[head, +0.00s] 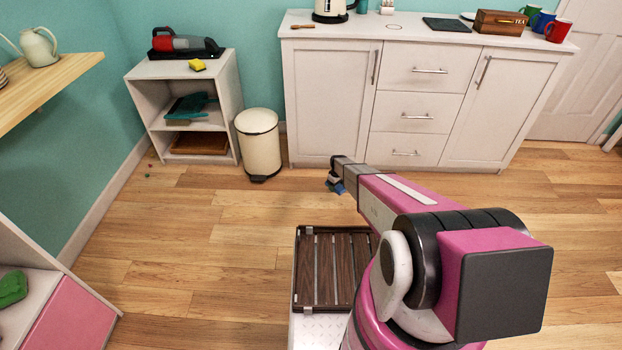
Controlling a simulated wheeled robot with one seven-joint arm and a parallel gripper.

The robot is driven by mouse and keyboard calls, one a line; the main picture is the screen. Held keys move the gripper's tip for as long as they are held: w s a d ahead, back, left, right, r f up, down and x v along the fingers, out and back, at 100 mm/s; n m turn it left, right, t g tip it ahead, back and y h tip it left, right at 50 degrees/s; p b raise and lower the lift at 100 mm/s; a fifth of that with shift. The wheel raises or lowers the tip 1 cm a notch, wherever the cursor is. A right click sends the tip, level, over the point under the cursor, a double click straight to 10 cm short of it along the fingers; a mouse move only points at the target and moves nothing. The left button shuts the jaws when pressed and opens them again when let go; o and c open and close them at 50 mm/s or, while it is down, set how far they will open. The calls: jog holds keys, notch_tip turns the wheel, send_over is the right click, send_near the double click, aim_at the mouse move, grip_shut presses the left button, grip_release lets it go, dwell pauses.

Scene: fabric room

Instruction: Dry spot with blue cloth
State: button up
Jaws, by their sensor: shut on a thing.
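My gripper (332,180) is in the middle of the head view, in front of the white cabinet and well below its top. It is shut on a small bit of blue cloth (338,188), which shows beneath the jaws. Most of the cloth is hidden or bunched up. A faint round spot (394,27) lies on the white countertop (345,36), between the kettle and the dark slab. The gripper and cloth are apart from the spot.
On the counter stand a kettle (330,10), a dark slab (447,24), a wooden tea box (499,22) and mugs (558,31). A cream bin (258,145) stands left of the cabinet (330,105), beside a low shelf (182,73). The floor before the cabinet is clear.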

jog(key=shift+r, duration=0.15)
jog(key=s+a+r, duration=0.5)
jog(key=s+a, duration=0.2)
jog(key=a, duration=0.2)
jog(key=shift+a, duration=0.35)
